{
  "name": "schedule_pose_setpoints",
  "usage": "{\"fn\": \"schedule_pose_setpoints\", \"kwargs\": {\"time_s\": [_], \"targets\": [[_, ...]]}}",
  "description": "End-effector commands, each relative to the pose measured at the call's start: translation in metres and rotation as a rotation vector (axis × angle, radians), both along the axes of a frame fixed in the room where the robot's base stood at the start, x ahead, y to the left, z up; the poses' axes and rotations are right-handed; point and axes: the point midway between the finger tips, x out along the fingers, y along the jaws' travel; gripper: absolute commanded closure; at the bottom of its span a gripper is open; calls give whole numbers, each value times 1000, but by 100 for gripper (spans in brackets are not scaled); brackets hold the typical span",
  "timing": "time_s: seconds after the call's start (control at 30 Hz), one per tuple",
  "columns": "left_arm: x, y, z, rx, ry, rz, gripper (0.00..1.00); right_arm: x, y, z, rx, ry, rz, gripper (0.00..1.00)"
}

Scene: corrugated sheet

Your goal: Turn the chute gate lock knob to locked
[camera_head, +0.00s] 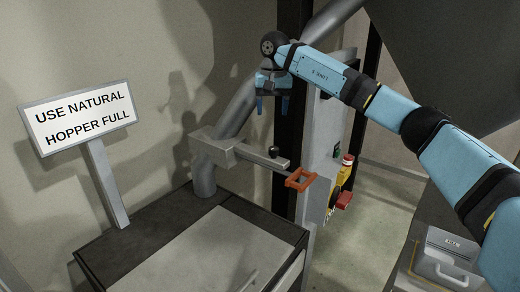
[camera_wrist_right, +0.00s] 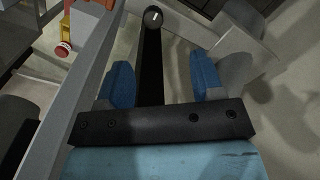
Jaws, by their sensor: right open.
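The chute gate lock knob (camera_head: 273,152) is small, dark and round. It sits on the grey gate housing (camera_head: 243,152), where the sloping grey chute pipe (camera_head: 237,112) passes. In the right wrist view a dark round knob with a short white mark (camera_wrist_right: 153,17) shows beyond the fingertips. My right gripper (camera_head: 272,105) is open and empty, blue fingers pointing down, above the knob in the head view and apart from it. Its two fingers also show spread in the wrist view (camera_wrist_right: 164,82). My left gripper is not in view.
An orange handle (camera_head: 300,179) ends the gate's slide bar. A dark post (camera_head: 288,120) and a grey panel with a red button (camera_head: 347,160) stand close by on the right. A sign (camera_head: 80,115) stands left above a dark-edged bin (camera_head: 110,250).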

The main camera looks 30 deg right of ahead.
Motion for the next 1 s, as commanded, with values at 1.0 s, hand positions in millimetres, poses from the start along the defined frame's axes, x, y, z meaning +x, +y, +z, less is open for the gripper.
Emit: {"fn": "schedule_pose_setpoints", "kwargs": {"time_s": [1.0], "targets": [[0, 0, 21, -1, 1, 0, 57, -2, -10, -127, -32, 3, 6, 39]]}}
